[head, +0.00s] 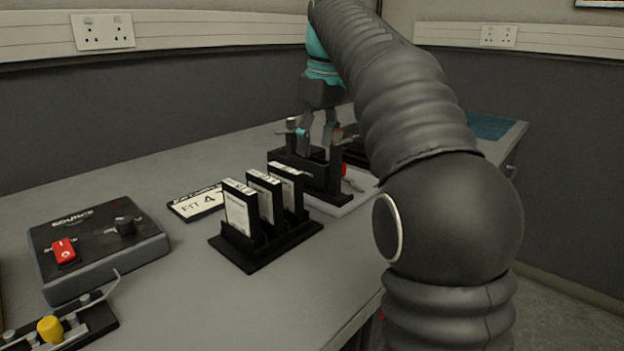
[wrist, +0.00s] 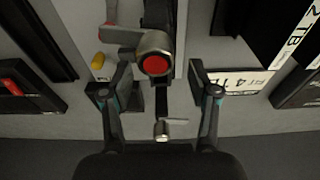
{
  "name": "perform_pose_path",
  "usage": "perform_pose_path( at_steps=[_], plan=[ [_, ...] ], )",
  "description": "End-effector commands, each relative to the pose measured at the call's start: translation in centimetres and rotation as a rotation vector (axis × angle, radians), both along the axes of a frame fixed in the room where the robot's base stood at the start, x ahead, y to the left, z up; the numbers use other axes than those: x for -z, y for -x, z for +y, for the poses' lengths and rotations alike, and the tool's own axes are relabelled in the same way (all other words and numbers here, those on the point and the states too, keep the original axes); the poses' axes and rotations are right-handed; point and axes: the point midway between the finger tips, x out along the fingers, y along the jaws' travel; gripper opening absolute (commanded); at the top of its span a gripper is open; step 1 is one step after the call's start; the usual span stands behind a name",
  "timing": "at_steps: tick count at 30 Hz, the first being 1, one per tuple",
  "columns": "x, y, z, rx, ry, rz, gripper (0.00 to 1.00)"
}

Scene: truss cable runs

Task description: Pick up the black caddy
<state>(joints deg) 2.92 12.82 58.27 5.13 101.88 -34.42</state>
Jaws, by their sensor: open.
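The black caddy (head: 325,178) appears to be the dark, upright-walled holder beneath my gripper, on the grey bench behind the card rack. My gripper (head: 317,142) points down over it, fingers apart, and partly hides its top. In the wrist view my gripper (wrist: 157,92) is open, with one finger on each side of a narrow dark bar (wrist: 160,100) that seems to belong to the caddy. A metal fitting with a red end (wrist: 155,65) also shows between the fingers. I cannot tell whether the fingers touch anything.
A black rack (head: 238,258) with three upright labelled cartridges stands in front. A printed card (head: 197,202) lies beside it. A grey control box (head: 95,240) with a red switch is at left. My arm hides the right side of the bench. Bare bench lies behind the box.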

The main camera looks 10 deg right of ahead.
Motion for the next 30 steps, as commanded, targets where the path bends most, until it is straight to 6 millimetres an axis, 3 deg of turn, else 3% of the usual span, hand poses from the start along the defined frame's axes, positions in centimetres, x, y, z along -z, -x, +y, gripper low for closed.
perform_pose_path(
  at_steps=[13,23,26,30],
  plan=[
    [4.7,-0.9,0.6,-0.001,0.0,0.0,0.6],
    [5.3,-1.0,0.6,-0.001,0.0,0.0,0.6],
    [5.3,-1.0,0.6,-0.002,0.0,0.0,0.4],
    [5.3,-1.0,0.6,-0.001,0.0,0.0,0.05]
  ],
)
